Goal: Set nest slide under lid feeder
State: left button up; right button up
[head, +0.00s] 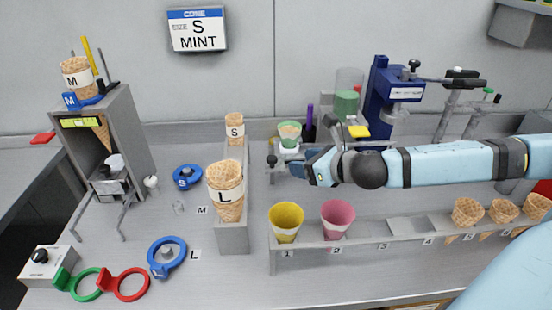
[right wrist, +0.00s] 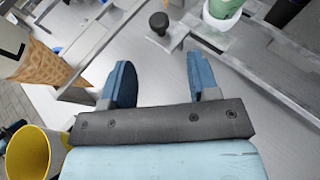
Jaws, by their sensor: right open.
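The nest slide (head: 289,152) is a small pale block on a grey rail behind the numbered rack. It bears a cone (head: 289,131) with green contents. A black knob (head: 272,160) stands at the slide's left, and this knob also shows in the right wrist view (right wrist: 158,24). What looks like the lid feeder, a clear column with a green cylinder (head: 346,106), stands behind and right of the slide. My right gripper (head: 308,163) is open and empty. In the right wrist view its blue fingers are apart, with the knob beyond them. My left gripper is out of view.
A yellow cup (head: 286,222) and a pink cup (head: 337,218) sit in the front rack. A grey stand (head: 232,238) with wafer cones is at left. A blue press (head: 392,95) stands at the back.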

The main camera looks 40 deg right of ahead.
aim_at(274, 159)
jog(key=x, duration=0.9)
jog(key=shift+w+a+f, duration=0.15)
jog(key=shift+w+a, duration=0.1)
jog(key=shift+w, duration=0.05)
grip_shut()
jog(key=s+d+p, duration=0.2)
jog(key=s+d, duration=0.2)
jog(key=d, duration=0.2)
jog(key=shift+d, duration=0.2)
